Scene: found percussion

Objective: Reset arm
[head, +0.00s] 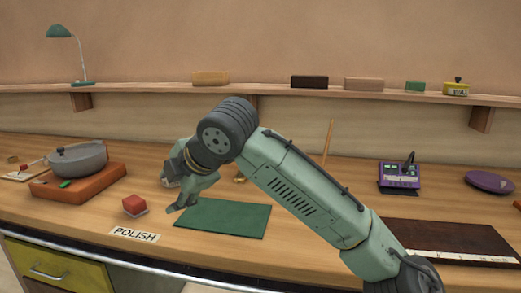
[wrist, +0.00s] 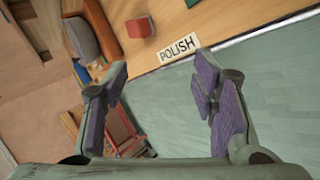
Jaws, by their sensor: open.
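My gripper (head: 178,192) hangs in the air over the front left part of the bench in the head view, near the left edge of a green mat (head: 226,218). In the wrist view my gripper (wrist: 160,95) is open, its purple-padded fingers wide apart with nothing between them. A red block (head: 134,205) sits on the bench to the left of the gripper; it also shows in the wrist view (wrist: 140,27). A POLISH label (head: 135,235) lies at the bench's front edge, below the block in the head view.
A grey lidded pot (head: 80,158) stands on an orange-brown board (head: 78,183) at the left. A purple device (head: 399,173), a purple disc (head: 489,182) and a dark board (head: 443,240) lie at the right. A shelf (head: 290,92) with several blocks runs along the wall.

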